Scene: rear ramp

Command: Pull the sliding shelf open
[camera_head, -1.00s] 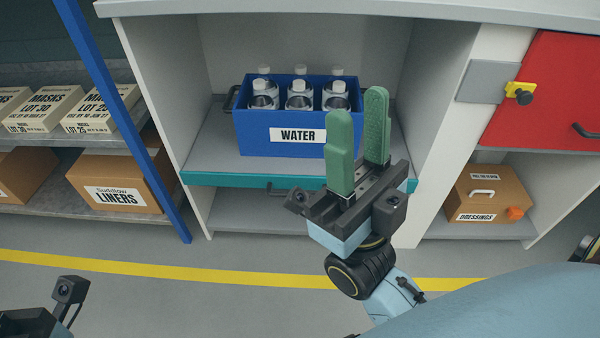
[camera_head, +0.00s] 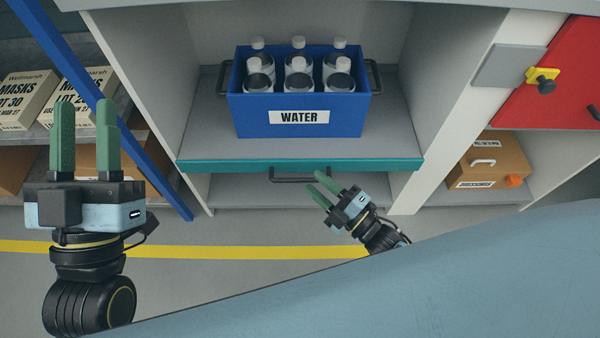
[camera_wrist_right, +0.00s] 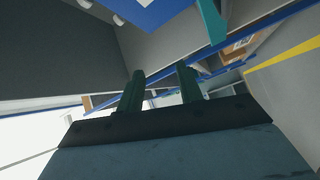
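The sliding shelf (camera_head: 200,140) is a grey board with a teal front edge (camera_head: 380,164), inside the white cabinet. A black bar handle (camera_head: 292,179) hangs on its front. The blue WATER crate (camera_head: 355,123) with several bottles stands on it. My right gripper (camera_head: 313,182) is open, its green fingers apart, by the right end of the handle; I cannot tell whether they touch. In the right wrist view its fingers (camera_wrist_right: 160,72) are apart with nothing seen gripped, and the teal edge (camera_wrist_right: 211,20) is above. My left gripper (camera_head: 84,118) is open and empty at the left, before the blue post.
A slanted blue post (camera_head: 80,67) stands left of the cabinet, before shelves of boxes. A red door (camera_head: 562,85) and a DRESSINGS box (camera_head: 490,160) are at the right. Bare floor with a yellow line (camera_head: 240,251) lies in front.

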